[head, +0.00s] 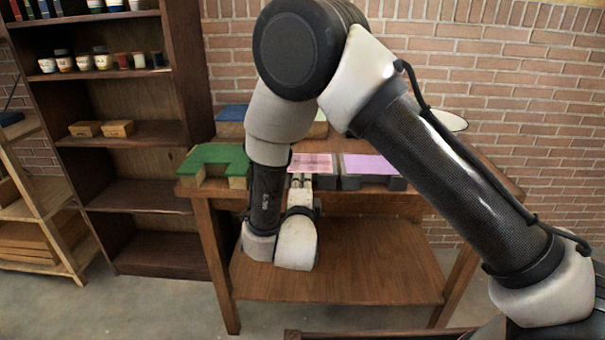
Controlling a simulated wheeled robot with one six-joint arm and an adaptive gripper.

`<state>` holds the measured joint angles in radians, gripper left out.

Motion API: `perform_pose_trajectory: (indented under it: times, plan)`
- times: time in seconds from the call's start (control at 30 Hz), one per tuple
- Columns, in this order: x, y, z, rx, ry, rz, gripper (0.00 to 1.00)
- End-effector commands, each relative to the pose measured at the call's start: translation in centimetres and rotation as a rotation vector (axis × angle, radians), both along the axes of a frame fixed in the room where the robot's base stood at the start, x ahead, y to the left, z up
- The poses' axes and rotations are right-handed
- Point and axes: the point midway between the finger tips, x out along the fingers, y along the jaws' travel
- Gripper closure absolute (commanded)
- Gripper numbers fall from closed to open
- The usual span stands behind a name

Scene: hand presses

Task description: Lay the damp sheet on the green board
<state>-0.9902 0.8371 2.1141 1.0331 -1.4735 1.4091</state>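The green board (215,154) stands on pale wooden blocks at the left end of the wooden table, with a notch in its front edge. A small pink sheet with a faint printed pattern (312,162) is right of it, near the table's front edge. My gripper (300,183) is low at the table's front, its fingers pointing at the front edge of the pink sheet. The fingers are small here, and I cannot tell whether they hold the sheet or are apart from it. My arm hides the space between the green board and the sheet.
A purple board (372,165) on dark blocks is right of the sheet. A blue board (231,113) stands behind the green one. A pale round thing (450,121) is at the back right. The wooden table (481,177) has a bare lower shelf. A dark shelf unit (150,135) stands left.

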Motion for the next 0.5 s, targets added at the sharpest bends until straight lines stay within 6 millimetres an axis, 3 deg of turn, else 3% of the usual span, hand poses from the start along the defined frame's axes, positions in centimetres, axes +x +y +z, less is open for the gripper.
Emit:
perform_pose_trajectory:
  times: [0.2, 0.5]
  plan:
    - [3.4, -0.2, 0.0, 0.0, 0.001, -0.002, 0.83]
    - [5.6, -0.2, 0.0, -0.001, 0.001, 0.001, 0.83]
